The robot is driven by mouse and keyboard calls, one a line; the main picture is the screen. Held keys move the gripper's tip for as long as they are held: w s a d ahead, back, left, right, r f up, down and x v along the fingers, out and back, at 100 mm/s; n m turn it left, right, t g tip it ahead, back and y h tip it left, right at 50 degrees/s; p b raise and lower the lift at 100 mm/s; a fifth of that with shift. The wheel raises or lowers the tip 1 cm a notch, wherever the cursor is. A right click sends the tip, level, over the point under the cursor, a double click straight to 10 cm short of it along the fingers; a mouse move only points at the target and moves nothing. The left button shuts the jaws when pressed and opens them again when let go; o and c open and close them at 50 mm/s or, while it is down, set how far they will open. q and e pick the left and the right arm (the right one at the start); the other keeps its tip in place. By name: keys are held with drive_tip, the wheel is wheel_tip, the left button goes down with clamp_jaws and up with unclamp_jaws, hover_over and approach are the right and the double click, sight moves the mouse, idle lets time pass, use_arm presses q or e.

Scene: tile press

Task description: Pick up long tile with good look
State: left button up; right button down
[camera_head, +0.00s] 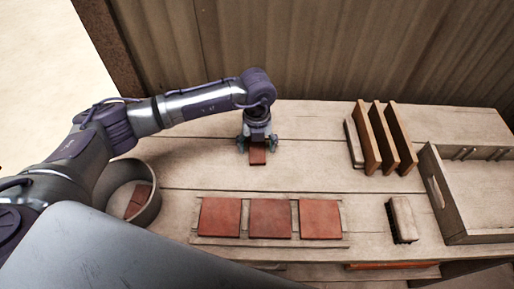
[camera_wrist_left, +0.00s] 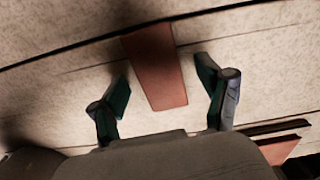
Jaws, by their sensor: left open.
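A long reddish-brown tile (camera_head: 258,157) lies on the wooden table under my left gripper (camera_head: 257,147); the gripper hides part of it in the head view. In the left wrist view the long tile (camera_wrist_left: 155,68) lies between the two fingers and reaches beyond them. My left gripper (camera_wrist_left: 165,92) is open, with a gap on either side of the tile. I cannot tell how high the fingers are above the table. My right gripper is not in view.
Three square red tiles (camera_head: 270,218) sit in a row on a wooden rack at the front. A round bin (camera_head: 150,207) holds tile pieces at left. Upright boards (camera_head: 379,137), a brush (camera_head: 402,219) and a wooden tray (camera_head: 437,190) stand at right.

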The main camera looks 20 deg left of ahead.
use_arm(q)
drive_tip(key=c, duration=1.3)
